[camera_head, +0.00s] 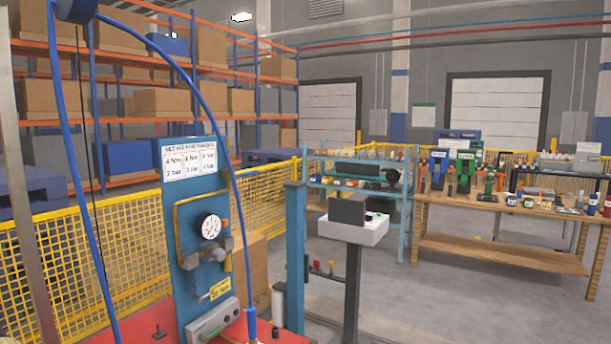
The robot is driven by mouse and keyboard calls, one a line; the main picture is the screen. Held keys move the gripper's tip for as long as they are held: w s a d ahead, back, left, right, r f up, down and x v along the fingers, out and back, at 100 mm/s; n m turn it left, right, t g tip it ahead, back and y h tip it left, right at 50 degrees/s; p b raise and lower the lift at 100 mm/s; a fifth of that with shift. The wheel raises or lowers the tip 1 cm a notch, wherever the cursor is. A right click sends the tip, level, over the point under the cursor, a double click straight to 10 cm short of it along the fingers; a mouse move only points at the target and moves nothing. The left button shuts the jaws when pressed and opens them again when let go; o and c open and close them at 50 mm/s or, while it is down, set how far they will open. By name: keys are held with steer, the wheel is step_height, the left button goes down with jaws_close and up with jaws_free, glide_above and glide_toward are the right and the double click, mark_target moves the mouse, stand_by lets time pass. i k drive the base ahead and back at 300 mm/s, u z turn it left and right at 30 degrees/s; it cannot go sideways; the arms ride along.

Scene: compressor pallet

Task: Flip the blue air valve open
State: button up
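A blue upright panel (186,215) stands at the left of centre on a red surface (150,328). It carries a white chart, a round pressure gauge (211,227) and a grey metal fitting (205,252) beneath it. A yellow tag (220,289) hangs below. A grey box (213,322) sits at the panel's foot. A blue hose (229,165) arches over and comes down to a brass-coloured fitting at the bottom edge. A blue part (251,321) shows just above that fitting; I cannot tell whether it is the valve or the hose end. My gripper is not in view.
A grey pedestal with a white box (353,229) stands right of the panel. Behind are a blue shelf rack (358,178) and a wooden workbench (500,247) with tools. Yellow mesh fencing (115,250) runs behind the panel. Grey floor between pedestal and bench is clear.

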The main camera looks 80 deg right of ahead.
mark_target(237, 176)
steer(key=z, duration=2.4)
steer(key=k, duration=0.75)
steer(key=z, duration=0.6)
steer(key=k, duration=0.6)
steer(key=u, duration=0.35)
steer(key=i, duration=0.5)
steer(key=u, duration=0.85)
steer(key=i, duration=1.25)
steer(key=z, duration=0.55)
